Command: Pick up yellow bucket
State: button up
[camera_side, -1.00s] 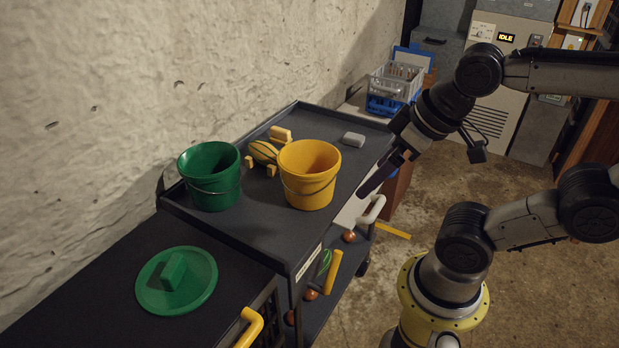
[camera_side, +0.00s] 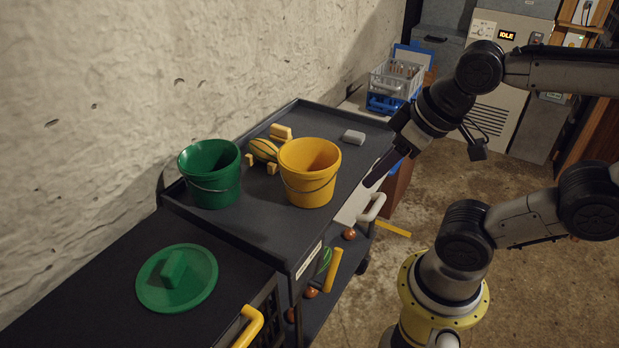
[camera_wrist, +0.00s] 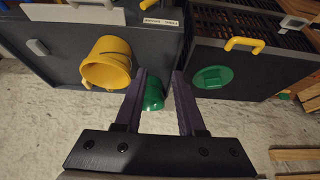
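The yellow bucket (camera_side: 309,186) stands upright on the dark cart top, with its wire handle down against its side. It also shows in the wrist view (camera_wrist: 118,50), left of my fingers. My gripper (camera_side: 372,180) is to the right of the bucket, around the cart's right edge, and does not touch it. In the wrist view my gripper (camera_wrist: 159,73) has its two dark fingers apart, with nothing held between them. The green bucket (camera_wrist: 154,94) shows behind the gap, partly hidden by the fingers.
The green bucket (camera_side: 211,184) stands left of the yellow one. A yellow, green-striped object with yellow blocks (camera_side: 264,151) lies behind them. A grey block (camera_side: 353,137) is at the far right. A green lid (camera_side: 177,279) lies on the nearer dark surface. The wall is close at left.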

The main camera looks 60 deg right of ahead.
jog(key=w+d+r+m, duration=0.1)
jog(key=w+r+m, duration=0.3)
jog(key=w+r, duration=0.1)
jog(key=m+g, duration=0.5)
jog(key=m, duration=0.5)
send_over(338, 156)
notch_tip(338, 156, down, 6)
notch_tip(338, 156, down, 14)
jog(key=shift+r, duration=0.1)
